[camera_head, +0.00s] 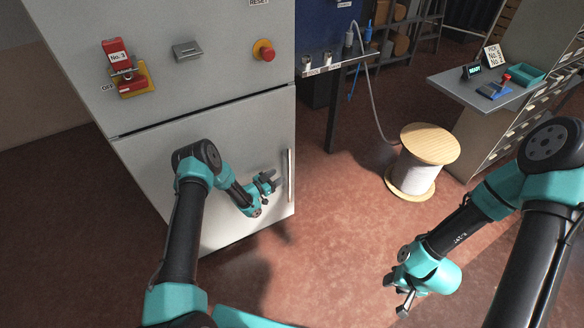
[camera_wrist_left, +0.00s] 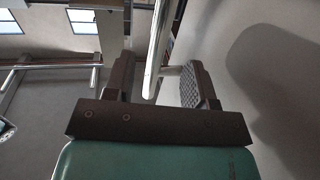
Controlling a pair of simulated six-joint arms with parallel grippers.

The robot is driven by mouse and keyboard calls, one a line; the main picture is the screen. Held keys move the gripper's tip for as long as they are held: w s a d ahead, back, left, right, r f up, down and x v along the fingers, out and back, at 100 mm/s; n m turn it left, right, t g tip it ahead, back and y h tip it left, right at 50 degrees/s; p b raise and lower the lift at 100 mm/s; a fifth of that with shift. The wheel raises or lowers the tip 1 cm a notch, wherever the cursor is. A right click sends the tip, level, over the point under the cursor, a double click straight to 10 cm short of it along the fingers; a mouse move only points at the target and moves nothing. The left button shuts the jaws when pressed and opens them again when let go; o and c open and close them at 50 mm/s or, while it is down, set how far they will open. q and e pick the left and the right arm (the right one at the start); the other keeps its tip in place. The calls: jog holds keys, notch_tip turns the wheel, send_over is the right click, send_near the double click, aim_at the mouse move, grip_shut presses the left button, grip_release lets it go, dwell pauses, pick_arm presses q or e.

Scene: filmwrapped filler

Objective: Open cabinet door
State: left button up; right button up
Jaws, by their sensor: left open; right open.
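The grey cabinet door (camera_head: 240,140) is the lower front panel of the cabinet and sits flush in its frame. Its metal bar handle (camera_head: 289,175) runs upright near the door's right edge. My left gripper (camera_head: 270,181) is open just left of the handle in the head view. In the left wrist view the handle (camera_wrist_left: 160,45) reaches between the two fingers of my left gripper (camera_wrist_left: 160,85), with a gap on either side. My right gripper (camera_head: 397,298) is open and empty, low above the floor on the right.
The upper panel carries a red-and-yellow switch (camera_head: 130,80), a small latch (camera_head: 187,50) and a red button (camera_head: 264,50). A cable spool (camera_head: 425,150) stands on the floor right of the cabinet. A shelf unit (camera_head: 500,95) stands at the right. The floor before the door is clear.

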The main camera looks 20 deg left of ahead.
pick_arm(q)
jog(key=x, duration=0.9)
jog(key=shift+w+d, duration=0.1)
jog(key=shift+c, duration=0.5)
grip_shut()
